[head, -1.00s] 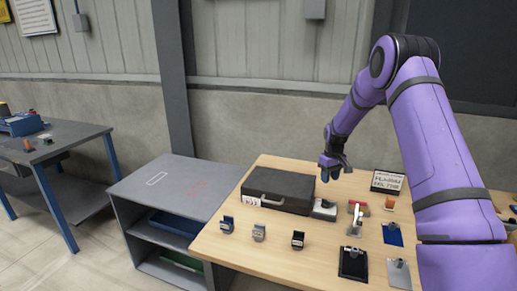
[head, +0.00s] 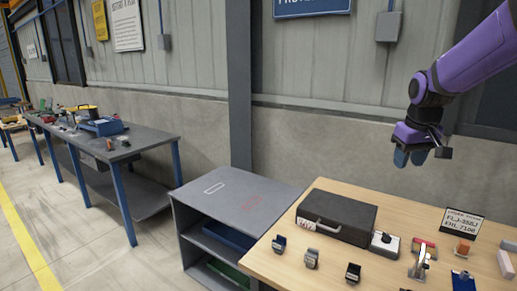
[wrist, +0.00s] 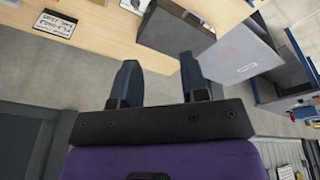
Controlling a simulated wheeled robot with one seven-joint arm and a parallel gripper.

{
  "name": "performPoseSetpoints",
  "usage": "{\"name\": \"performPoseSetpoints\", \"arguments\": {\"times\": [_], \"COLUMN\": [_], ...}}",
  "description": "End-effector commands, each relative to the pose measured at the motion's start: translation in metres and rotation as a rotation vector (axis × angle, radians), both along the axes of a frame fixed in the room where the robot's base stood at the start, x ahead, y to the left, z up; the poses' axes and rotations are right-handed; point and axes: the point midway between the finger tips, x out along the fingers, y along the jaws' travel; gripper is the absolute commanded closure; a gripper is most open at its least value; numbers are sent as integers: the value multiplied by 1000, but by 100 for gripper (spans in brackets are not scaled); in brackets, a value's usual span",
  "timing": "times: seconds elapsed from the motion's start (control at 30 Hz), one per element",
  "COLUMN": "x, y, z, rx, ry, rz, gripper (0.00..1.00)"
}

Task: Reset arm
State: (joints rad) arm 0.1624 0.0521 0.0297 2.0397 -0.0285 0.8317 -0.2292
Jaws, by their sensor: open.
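My purple arm reaches in from the upper right of the head view, and my gripper (head: 410,157) hangs in the air in front of the wall, above the back of the wooden table (head: 258,262). In the wrist view my gripper (wrist: 157,75) shows two dark blue fingers spread apart, with nothing between them. The fingers touch nothing. The wrist view looks tilted over the table, with the black case (wrist: 175,30) beyond the fingertips.
The black case (head: 337,215), several small clamps and blocks, and a sign (head: 461,224) stand on the wooden table. A grey shelf unit (head: 240,195) stands left of it. A long grey workbench (head: 150,143) is at the far left. The air around my gripper is clear.

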Motion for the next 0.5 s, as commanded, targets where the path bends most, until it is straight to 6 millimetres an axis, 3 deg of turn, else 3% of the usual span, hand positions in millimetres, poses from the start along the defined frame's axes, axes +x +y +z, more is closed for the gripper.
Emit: {"name": "performPoseSetpoints", "arguments": {"times": [0.2,0.5], "x": [-67,-160], "y": [25,49], "z": [38,60], "rx": [8,32], "ry": [-65,-146], "rz": [-24,-56], "gripper": [60,60]}}
